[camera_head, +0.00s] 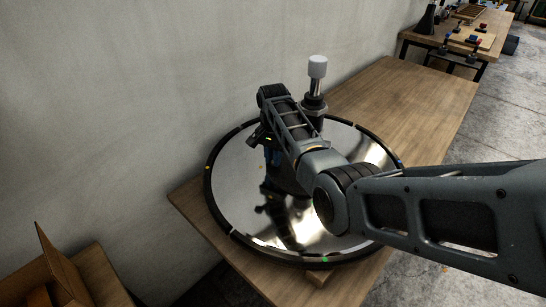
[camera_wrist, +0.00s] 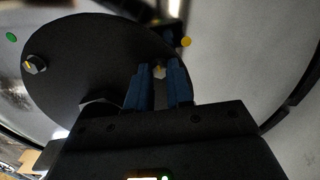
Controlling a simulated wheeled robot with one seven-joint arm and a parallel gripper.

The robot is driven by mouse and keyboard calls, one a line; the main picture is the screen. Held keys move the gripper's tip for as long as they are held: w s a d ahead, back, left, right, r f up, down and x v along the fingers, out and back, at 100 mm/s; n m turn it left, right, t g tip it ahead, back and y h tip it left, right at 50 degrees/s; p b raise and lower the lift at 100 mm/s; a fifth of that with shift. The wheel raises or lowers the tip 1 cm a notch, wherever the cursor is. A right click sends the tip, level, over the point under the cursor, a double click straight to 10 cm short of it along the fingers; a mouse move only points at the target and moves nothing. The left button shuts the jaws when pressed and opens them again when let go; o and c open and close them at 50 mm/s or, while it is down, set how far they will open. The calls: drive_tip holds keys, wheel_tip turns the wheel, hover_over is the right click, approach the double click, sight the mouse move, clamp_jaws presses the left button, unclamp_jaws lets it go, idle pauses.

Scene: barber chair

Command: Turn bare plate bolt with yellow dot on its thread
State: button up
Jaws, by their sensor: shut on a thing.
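A bolt with a pale head (camera_wrist: 159,71) sits near the edge of the dark oval plate (camera_wrist: 95,55) in the wrist view. The blue fingers of my gripper (camera_wrist: 161,75) stand on either side of it and are shut on it. A small yellow dot (camera_wrist: 186,41) shows just beyond the plate's edge, close to this bolt. Another bolt (camera_wrist: 36,64) is at the plate's left side. A dark hex-shaped part (camera_wrist: 98,103) is partly hidden by my gripper. In the head view my gripper (camera_head: 272,157) points down over the round base, and my arm hides the bolts.
The shiny round base (camera_head: 235,190) with a black rim lies on a wooden table (camera_head: 400,95). A post with a white cap (camera_head: 318,67) stands close behind my arm. A green dot (camera_head: 325,259) marks the front rim. A cardboard box (camera_head: 62,275) is at lower left; the wall is behind.

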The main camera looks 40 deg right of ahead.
clamp_jaws()
drive_tip(key=shift+m+p, duration=0.3)
drive_tip(key=shift+m, duration=1.4)
drive_tip(key=o, duration=0.7)
unclamp_jaws()
drive_tip(key=shift+r, duration=3.9)
